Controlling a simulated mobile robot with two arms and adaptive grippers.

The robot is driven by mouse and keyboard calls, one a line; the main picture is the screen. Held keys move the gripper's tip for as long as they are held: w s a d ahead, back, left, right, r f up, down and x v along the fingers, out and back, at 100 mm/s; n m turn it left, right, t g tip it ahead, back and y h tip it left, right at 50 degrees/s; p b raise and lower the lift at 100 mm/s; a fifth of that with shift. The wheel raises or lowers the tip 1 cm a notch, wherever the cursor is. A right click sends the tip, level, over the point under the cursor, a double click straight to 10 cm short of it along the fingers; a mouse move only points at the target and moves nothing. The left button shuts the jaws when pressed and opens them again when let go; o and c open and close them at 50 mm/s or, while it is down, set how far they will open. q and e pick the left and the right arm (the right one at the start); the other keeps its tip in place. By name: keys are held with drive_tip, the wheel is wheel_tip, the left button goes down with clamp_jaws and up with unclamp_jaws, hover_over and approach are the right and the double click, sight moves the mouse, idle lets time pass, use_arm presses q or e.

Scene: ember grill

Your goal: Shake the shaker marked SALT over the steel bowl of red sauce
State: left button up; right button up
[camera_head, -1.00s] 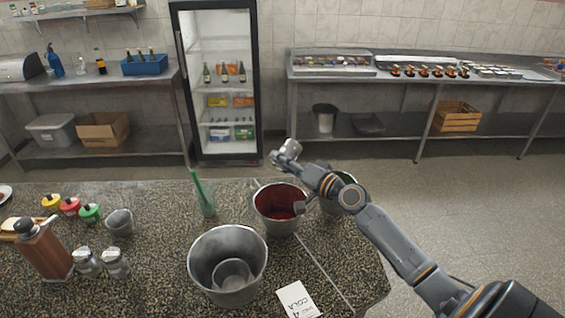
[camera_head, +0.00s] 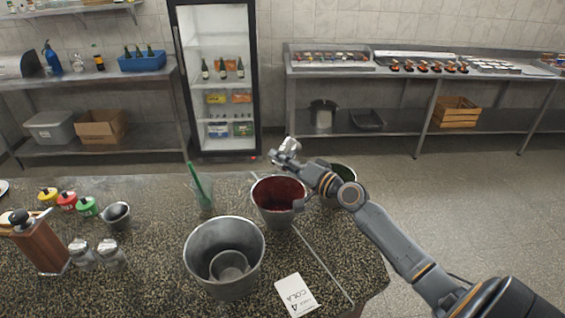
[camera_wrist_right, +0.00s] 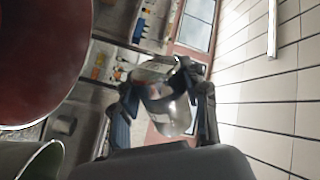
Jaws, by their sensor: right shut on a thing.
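My right gripper (camera_head: 285,152) is shut on a small glass-and-steel shaker (camera_head: 290,145). It is raised at the far side of the steel bowl of red sauce (camera_head: 259,207). The shaker (camera_wrist_right: 168,105) sits between both fingers in the right wrist view; I cannot read its marking. The red sauce (camera_wrist_right: 35,55) fills the upper left of that view. My right forearm passes in front of the bowl's right rim. Two similar shakers, one on the left (camera_head: 81,254) and one on the right (camera_head: 110,254), stand on the counter. My left gripper is not in view.
A large steel pot (camera_head: 200,268) with a smaller one inside stands in front of the sauce bowl. Another bowl with green contents (camera_head: 345,172) is partly behind my arm. A glass with a green straw (camera_head: 201,190) stands left. A card (camera_head: 296,295) lies in front.

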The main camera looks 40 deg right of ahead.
sight(283, 151)
wheel_tip(283, 151, down, 4)
wheel_tip(283, 151, up, 4)
drive_tip(key=shift+r, duration=0.1)
drive_tip(key=shift+d, duration=0.1)
drive_tip(key=shift+w+r+p, duration=0.1)
drive_tip(key=shift+r+p, duration=0.4)
drive_tip(key=shift+r, duration=0.1)
wheel_tip(283, 151, up, 5)
drive_tip(key=p, duration=0.4)
drive_tip(key=shift+f, duration=0.1)
